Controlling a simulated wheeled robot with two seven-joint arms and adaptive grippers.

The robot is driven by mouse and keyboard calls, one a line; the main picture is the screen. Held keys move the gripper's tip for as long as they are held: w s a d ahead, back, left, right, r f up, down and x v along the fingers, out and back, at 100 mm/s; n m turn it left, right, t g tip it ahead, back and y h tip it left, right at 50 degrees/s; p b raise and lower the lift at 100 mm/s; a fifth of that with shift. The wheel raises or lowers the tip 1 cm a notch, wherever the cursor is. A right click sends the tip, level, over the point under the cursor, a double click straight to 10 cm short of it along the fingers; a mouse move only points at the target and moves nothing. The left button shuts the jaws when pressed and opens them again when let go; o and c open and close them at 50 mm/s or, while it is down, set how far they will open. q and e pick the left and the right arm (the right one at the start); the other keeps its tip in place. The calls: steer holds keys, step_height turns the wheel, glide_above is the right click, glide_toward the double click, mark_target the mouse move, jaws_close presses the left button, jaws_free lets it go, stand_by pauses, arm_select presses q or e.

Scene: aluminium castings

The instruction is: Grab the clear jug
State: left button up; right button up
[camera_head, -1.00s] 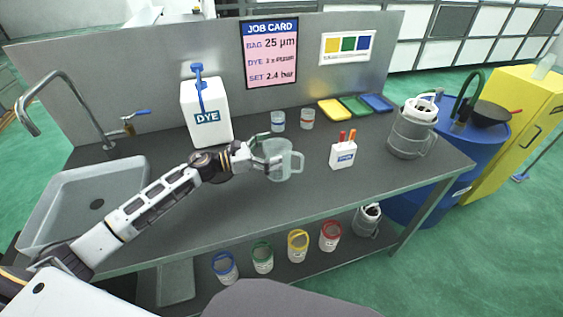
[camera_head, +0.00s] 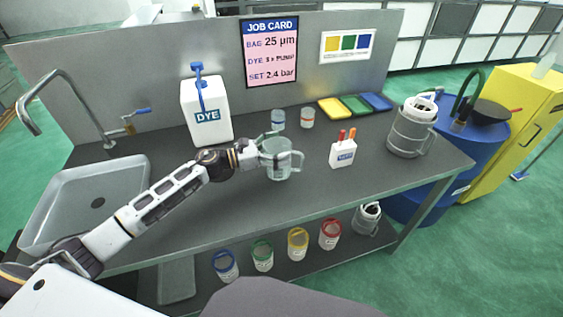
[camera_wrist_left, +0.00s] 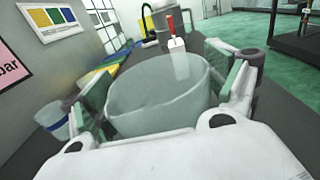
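The clear jug (camera_head: 279,160) stands upright on the dark worktop, its handle to the right in the head view. It also shows large in the left wrist view (camera_wrist_left: 160,98), its wide rim between my fingers. My left gripper (camera_head: 269,150) is at the jug's left side, with one finger on either side of it. The green-padded fingers are spread in the left wrist view (camera_wrist_left: 163,85); a firm grip is not visible. The far side of the jug is partly hidden. My right gripper is not in view.
Two small cups (camera_head: 278,119) stand behind the jug. A white marker holder (camera_head: 343,154) is to its right, and a grey steel jug (camera_head: 408,138) farther right. The white dye container (camera_head: 205,112) stands behind my left arm; the sink (camera_head: 92,200) is at left.

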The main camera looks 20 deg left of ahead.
arm_select(q)
steer(key=c, duration=0.9)
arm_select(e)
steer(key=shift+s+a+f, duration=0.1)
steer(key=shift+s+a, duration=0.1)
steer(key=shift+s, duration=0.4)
arm_select(q)
steer(key=shift+r, duration=0.15)
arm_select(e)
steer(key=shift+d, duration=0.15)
arm_select(q)
steer(key=shift+r, duration=0.65)
step_height(320, 180, up, 8)
steer(key=shift+r, duration=0.25)
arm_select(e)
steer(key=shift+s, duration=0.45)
